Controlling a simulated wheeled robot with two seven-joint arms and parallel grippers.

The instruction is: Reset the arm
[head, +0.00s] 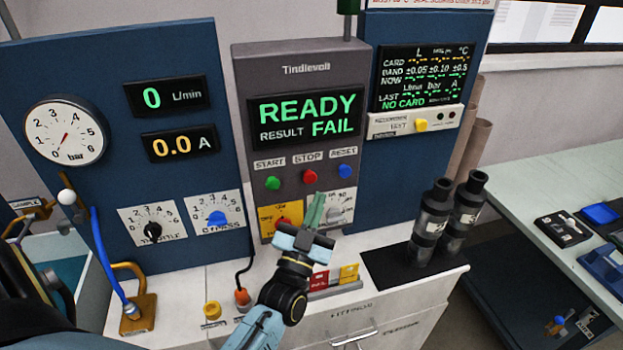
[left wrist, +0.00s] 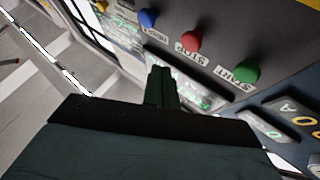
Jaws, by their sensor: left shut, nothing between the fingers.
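My left gripper (head: 316,212) is in front of the lower part of the grey Tindlevolt control box (head: 300,70), its fingers shut together and empty. It covers part of the yellow switch panel and the dial below the buttons. The box has a green START button (head: 272,183), a red STOP button (head: 309,176) and a blue RESET button (head: 344,170). The box screen (head: 306,116) reads READY, RESULT FAIL. In the left wrist view the shut fingers (left wrist: 163,85) point at the box, apart from the blue (left wrist: 148,18), red (left wrist: 191,40) and green (left wrist: 245,70) buttons. My right gripper is not seen.
A round bar gauge (head: 65,132) and two knobs are on the blue panel at left. Two black cylinders (head: 432,220) stand on a dark mat at right. A blue hose (head: 105,255) runs to a brass fitting at left. A side table (head: 560,180) holds blue trays.

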